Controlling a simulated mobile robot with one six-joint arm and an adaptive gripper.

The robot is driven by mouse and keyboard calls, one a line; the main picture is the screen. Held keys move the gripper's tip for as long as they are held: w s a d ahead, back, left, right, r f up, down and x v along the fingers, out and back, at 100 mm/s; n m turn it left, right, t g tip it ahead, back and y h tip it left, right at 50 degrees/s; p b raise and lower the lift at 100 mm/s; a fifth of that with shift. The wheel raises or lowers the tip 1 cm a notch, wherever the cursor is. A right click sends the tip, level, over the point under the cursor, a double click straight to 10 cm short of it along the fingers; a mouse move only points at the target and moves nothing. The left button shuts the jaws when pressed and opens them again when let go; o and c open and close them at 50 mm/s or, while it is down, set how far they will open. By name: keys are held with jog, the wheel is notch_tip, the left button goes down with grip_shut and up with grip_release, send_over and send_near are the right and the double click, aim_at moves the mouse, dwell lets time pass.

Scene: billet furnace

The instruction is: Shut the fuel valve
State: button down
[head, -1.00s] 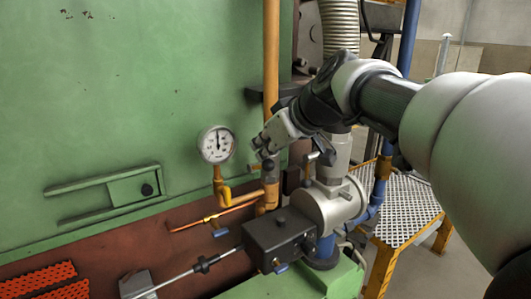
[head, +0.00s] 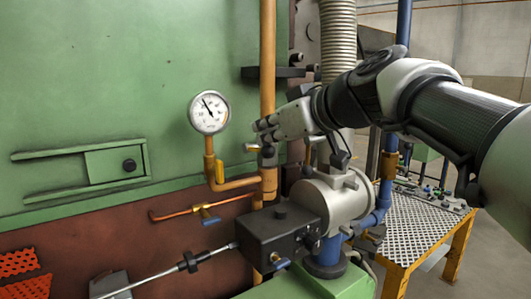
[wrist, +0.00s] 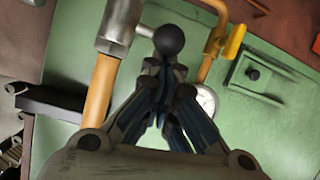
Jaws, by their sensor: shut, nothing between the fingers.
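A grey valve body (wrist: 118,22) sits on the orange fuel pipe (head: 268,50), and a short stem with a black ball knob (wrist: 169,39) sticks out of it. In the head view the valve (head: 268,158) is a small dark and grey piece on the pipe, partly hidden by my gripper. My gripper (head: 262,132) is shut and empty, just above the valve. In the wrist view its fingertips (wrist: 165,75) lie right by the ball knob. I cannot tell whether they touch it. The lever's exact angle is unclear.
A dark box (head: 282,232) and a grey cylinder (head: 335,200) sit below my arm. A perforated table (head: 425,225) is at right. The green furnace wall (head: 90,70) is behind.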

jog(key=shift+s+d+f+b, duration=0.2)
jog(key=shift+f+b, duration=0.4)
jog(key=shift+b, duration=0.6)
notch_tip(320, 180, up, 4)
jog(key=w+a+p, duration=0.1)
jog(key=a+p, duration=0.1)
jog(key=p, duration=0.2)
jog(key=d+f+b+v, duration=0.1)
jog(key=f+v, duration=0.1)
jog(key=v, duration=0.7)
jog(key=s+d+f+m+g+h, duration=0.2)
jog(key=s+f, duration=0.6)
jog(key=f, duration=0.4)
jog(key=s+d+f+m+g+h, duration=0.2)
jog(key=s+f, duration=0.5)
jog(key=f, duration=0.6)
jog(key=s+d+f+m+g+h, duration=0.2)
jog(key=s+d+f+m+h, duration=0.2)
jog(key=s+f, duration=0.4)
notch_tip(320, 180, down, 5)
jog(key=shift+s+d+m, duration=0.3)
jog(key=shift+d+m, duration=0.2)
jog(key=shift+d, duration=0.1)
